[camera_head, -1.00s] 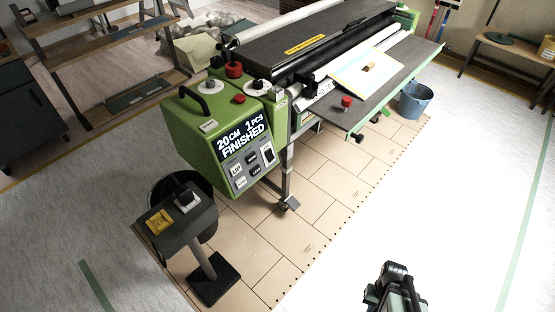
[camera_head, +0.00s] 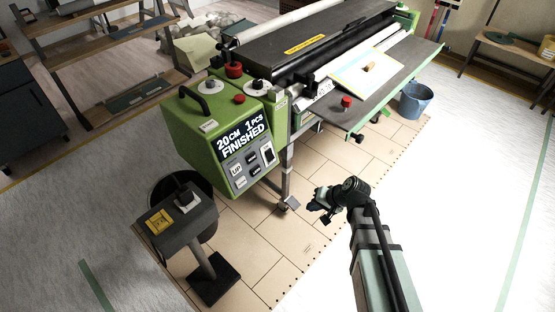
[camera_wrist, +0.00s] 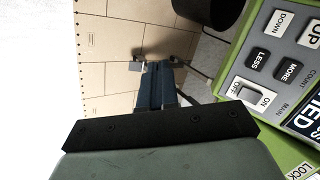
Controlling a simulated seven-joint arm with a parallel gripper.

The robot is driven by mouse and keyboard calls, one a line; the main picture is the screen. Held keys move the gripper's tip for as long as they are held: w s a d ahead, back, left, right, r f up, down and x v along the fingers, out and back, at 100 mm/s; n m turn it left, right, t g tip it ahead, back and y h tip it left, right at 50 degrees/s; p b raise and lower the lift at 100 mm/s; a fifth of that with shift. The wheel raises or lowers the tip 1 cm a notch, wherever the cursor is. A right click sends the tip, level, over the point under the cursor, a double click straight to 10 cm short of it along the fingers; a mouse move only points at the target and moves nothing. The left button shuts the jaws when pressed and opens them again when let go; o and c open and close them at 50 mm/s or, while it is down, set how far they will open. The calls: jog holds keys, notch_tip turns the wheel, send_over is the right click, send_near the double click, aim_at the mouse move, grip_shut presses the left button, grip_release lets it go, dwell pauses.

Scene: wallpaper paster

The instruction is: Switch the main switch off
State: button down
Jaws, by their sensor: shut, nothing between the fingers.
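The main switch (camera_head: 268,153) is a rocker on the lower right of the green control box's front panel (camera_head: 246,164). In the wrist view the switch (camera_wrist: 250,94) lies right of my fingers, between the labels ON and OFF, with MAIN beside it. I cannot tell which way the rocker is tipped. My gripper (camera_head: 318,206) is shut and empty, to the lower right of the box in the head view. In the wrist view its fingers (camera_wrist: 156,70) point over the floor, apart from the panel.
UP, DOWN, MORE and LESS buttons (camera_wrist: 272,66) sit close to the switch. The box display (camera_head: 242,139) reads 20CM 1PCS FINISHED. A machine leg (camera_head: 287,175) stands below. A dark pedestal (camera_head: 176,223) with a yellow part and a black bin (camera_head: 166,187) are at left.

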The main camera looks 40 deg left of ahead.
aim_at(272, 158)
jog(key=w+a+r+m+t+y, duration=0.1)
jog(key=w+a+r+m+y, duration=0.4)
jog(key=a+r, duration=0.4)
jog(key=shift+w+t+y, duration=0.2)
jog(key=shift+t+y, duration=0.2)
jog(key=shift+y, duration=0.2)
jog(key=shift+a, duration=0.1)
jog(key=x, duration=1.4)
